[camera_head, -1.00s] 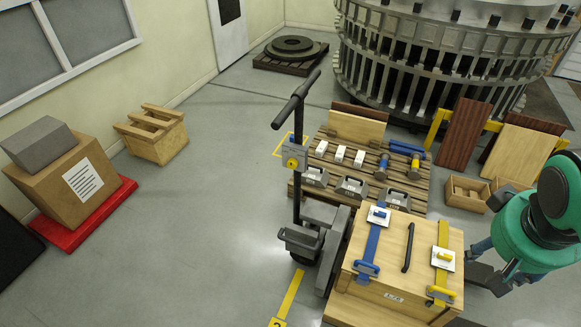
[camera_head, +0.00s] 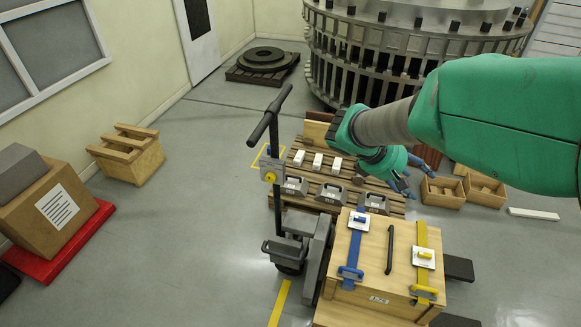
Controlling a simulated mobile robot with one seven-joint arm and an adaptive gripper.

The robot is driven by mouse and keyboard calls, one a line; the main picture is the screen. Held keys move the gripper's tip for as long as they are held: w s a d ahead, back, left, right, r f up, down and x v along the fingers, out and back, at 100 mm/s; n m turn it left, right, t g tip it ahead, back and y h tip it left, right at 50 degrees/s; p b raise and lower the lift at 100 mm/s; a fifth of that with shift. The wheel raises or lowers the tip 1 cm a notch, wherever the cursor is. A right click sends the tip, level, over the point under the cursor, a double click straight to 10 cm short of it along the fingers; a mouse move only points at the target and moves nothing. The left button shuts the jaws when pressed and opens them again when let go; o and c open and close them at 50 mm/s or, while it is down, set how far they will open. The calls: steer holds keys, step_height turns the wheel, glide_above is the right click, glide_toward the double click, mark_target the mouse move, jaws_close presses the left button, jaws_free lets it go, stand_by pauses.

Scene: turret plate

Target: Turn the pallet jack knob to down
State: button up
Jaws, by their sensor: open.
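The pallet jack (camera_head: 311,250) stands in the middle of the view, its dark T-handle (camera_head: 268,118) upright and leaning slightly. A small yellow knob (camera_head: 270,177) sits on a grey box on the handle post. Its exact setting is too small to read. My gripper (camera_head: 418,182) is open and empty, to the right of the knob and well apart from it, in front of the pallet behind the crate. My green arm reaches in from the right and hides part of that pallet.
A wooden crate (camera_head: 370,262) with blue and yellow straps stands right of the jack. A slatted pallet (camera_head: 288,204) holds white boxes and grey weights. Open wooden boxes (camera_head: 443,191) lie at the right. The floor left of the jack is clear.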

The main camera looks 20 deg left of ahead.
steer(key=w+a+f+n+t+h+p, duration=0.1)
steer(key=w+a+f+n+t, duration=0.4)
steer(key=w+a, duration=0.55)
steer(key=n+t+y+p, duration=0.3)
steer(key=n+t+y, duration=0.6)
steer(key=n, duration=0.9)
glide_toward(270, 180)
steer(key=s, duration=0.4)
steer(key=shift+s+r+g, duration=0.2)
steer(key=shift+g, duration=0.1)
steer(key=w, duration=1.3)
steer(key=shift+w+d+b, duration=0.1)
steer(key=shift+w+b, duration=0.3)
steer(key=shift+c, duration=0.5)
steer(key=c, duration=1)
